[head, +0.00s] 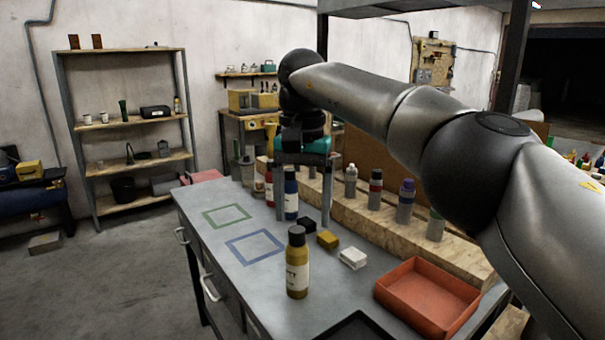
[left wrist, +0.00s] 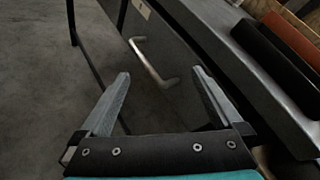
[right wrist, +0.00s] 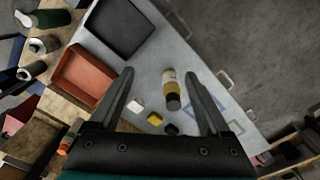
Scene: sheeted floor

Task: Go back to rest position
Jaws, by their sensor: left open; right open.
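My right gripper (head: 303,216) is open and empty, pointing down above the grey workbench (head: 215,245). In the right wrist view, my right gripper (right wrist: 160,74) shows a yellow bottle with a dark cap (right wrist: 171,90) beyond and between its fingers, apart from them. In the head view the yellow bottle (head: 297,270) stands upright, nearer than the gripper. My left gripper (left wrist: 161,73) is open and empty in the left wrist view, beside the bench's drawer front and its handle (left wrist: 152,66). The left gripper is outside the head view.
A blue bottle (head: 291,195), a black block (head: 307,224), a yellow block (head: 328,240) and a white block (head: 353,258) are near the right gripper. An orange tray (head: 462,298) and a dark tray (head: 355,328) lie nearer. Bottles stand along a wooden ledge (head: 455,250). The bench's left part, with green and blue outlines, is clear.

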